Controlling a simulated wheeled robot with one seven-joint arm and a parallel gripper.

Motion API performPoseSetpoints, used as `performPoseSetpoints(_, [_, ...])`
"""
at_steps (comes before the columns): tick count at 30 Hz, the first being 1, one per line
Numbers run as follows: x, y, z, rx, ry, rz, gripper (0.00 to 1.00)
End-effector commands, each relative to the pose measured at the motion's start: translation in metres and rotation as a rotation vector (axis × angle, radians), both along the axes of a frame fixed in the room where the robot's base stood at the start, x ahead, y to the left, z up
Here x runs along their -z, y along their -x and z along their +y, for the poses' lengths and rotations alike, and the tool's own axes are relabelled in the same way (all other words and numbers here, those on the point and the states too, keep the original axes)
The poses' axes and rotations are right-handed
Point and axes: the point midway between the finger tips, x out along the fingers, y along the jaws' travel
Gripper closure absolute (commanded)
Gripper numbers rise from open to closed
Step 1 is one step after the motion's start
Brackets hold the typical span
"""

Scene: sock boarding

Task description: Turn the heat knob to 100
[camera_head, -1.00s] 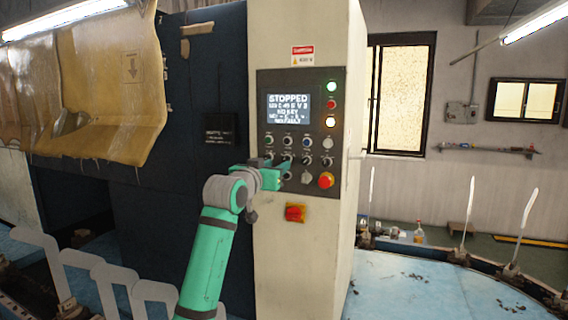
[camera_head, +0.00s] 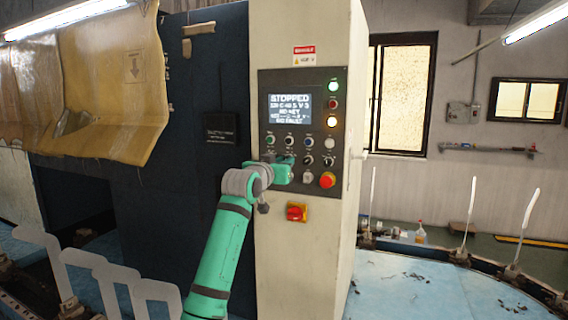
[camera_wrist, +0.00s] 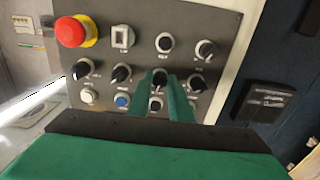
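The control panel (camera_head: 345,110) is dark, on a cream cabinet, with rows of knobs and buttons. Its small labels are too blurred to read, so I cannot tell which knob is marked heat. My gripper (camera_wrist: 161,77) has its two green fingers apart, one on each side of a black knob (camera_wrist: 158,82) in the middle row. I cannot tell whether the fingers touch it. In the head view my gripper (camera_head: 290,168) is at the panel's lower left and hides some controls. The screen (camera_head: 290,108) reads STOPPED; its smaller lines are unclear.
A red emergency button (camera_head: 327,180) sits at the panel's lower right. Other black knobs (camera_wrist: 121,73) (camera_wrist: 197,84) stand close on both sides of the fingers. A red and yellow switch (camera_head: 296,212) is below the panel. A blue table (camera_head: 420,285) lies to the right.

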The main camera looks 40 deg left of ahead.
Motion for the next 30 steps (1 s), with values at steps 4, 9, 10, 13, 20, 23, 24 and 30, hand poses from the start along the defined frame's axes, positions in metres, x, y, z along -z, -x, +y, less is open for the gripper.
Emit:
performPoseSetpoints(4, [-0.0003, 0.0001, -0.0008, 0.002, 0.002, 0.0, 1.0])
performPoseSetpoints(9, [-0.0003, -0.0001, -0.0011, 0.002, 0.029, -0.008, 1.0])
performPoseSetpoints(10, [-0.0004, 0.0001, -0.0009, 0.002, 0.04, -0.011, 1.0])
performPoseSetpoints(13, [0.0001, -0.0004, -0.0018, 0.003, 0.084, -0.02, 1.0])
performPoseSetpoints(20, [-0.0005, -0.0009, -0.0027, 0.004, 0.248, -0.061, 1.0])
performPoseSetpoints(23, [-0.0003, -0.0009, -0.0027, 0.004, 0.339, -0.083, 1.0])
performPoseSetpoints(24, [-0.0003, -0.0006, -0.0022, 0.003, 0.377, -0.092, 1.0])
performPoseSetpoints(30, [-0.0007, -0.0005, -0.0024, 0.004, 0.562, -0.136, 1.0])
